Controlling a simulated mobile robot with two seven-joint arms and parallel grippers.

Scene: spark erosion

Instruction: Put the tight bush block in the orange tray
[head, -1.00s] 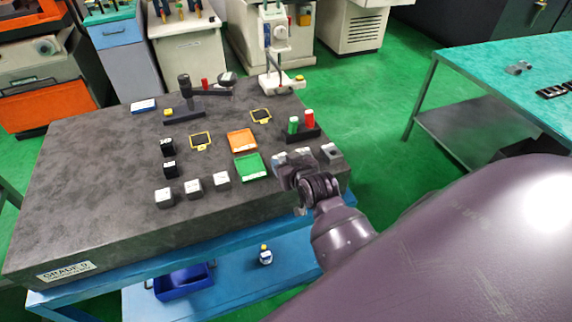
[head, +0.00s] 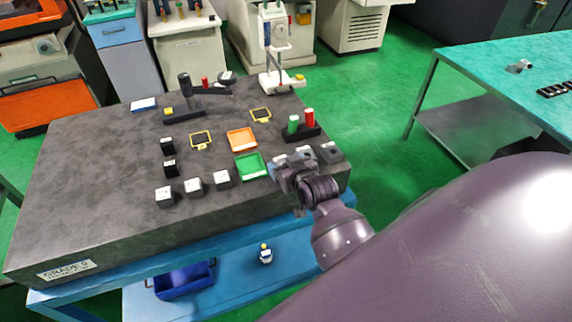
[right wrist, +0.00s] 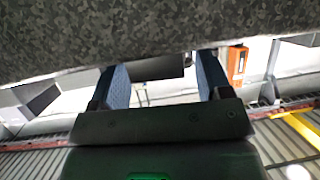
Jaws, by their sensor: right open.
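The orange tray (head: 241,140) lies empty on the dark granite plate, just behind a green tray (head: 250,166). Small grey blocks with white tops stand in two rows, one at the front left (head: 193,187) and one at the right edge (head: 330,152). Their labels are too small to read, so I cannot tell which is the tight bush block. My right gripper (head: 287,177) is beside the right-edge row and partly hides its blocks. In the right wrist view its jaws (right wrist: 160,78) are open, with a dark block-like shape (right wrist: 158,66) beyond the gap. My left gripper is out of view.
Two black blocks (head: 168,168) stand left of the trays. A holder with green and red cylinders (head: 303,130) stands behind the right-edge row. The plate's left side is clear.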

